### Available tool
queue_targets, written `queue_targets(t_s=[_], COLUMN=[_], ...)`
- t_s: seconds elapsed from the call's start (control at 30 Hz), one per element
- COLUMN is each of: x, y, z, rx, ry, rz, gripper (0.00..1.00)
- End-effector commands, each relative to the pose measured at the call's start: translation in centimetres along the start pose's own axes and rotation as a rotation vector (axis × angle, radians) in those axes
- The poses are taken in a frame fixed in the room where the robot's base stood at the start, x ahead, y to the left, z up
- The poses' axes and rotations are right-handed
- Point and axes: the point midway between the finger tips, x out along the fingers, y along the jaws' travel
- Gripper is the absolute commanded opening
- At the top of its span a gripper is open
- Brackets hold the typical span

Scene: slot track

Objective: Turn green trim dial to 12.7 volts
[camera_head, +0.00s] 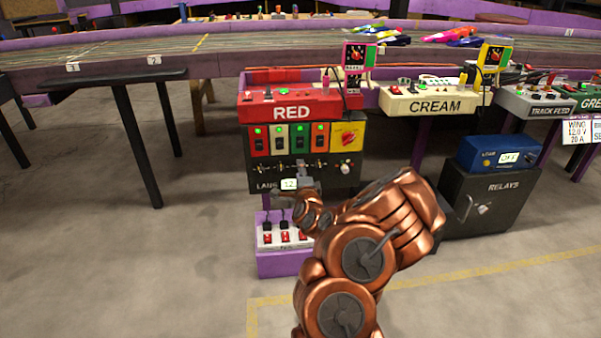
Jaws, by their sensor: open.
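The dark control panel (262,182) under the red RED station carries a row of small dials or knobs (280,166) below coloured switch plates. I cannot tell which one is the green trim dial. A small lit readout (288,184) below the row starts with "12"; the rest of its digits are hidden or too small to read. My gripper (308,181) is in front of the panel's lower part, just right of the readout, small and partly hidden by my copper arm. It is open. Contact with a dial cannot be made out.
A purple tray (286,264) with red switches stands below the panel. A grey RELAYS cabinet (490,203) with a blue meter box (498,154) on top is to the right. The CREAM station (432,104) adjoins the red one.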

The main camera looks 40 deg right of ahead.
Motion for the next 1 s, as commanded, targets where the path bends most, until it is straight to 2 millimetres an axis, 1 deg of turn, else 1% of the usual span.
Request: queue_targets(t_s=[0.27, 0.43, 0.67, 1.0], x=[-0.01, -0.05, -0.05, -0.02], y=[-0.07, -0.18, -0.38, -0.24], z=[0.01, 0.04, 0.05, 0.01], rx=[-0.018, -0.106, -0.319, -0.706], ry=[-0.001, -0.003, -0.004, -0.002], rz=[0.002, 0.006, 0.005, 0.001], gripper=[0.46, 0.46, 0.46, 0.46])
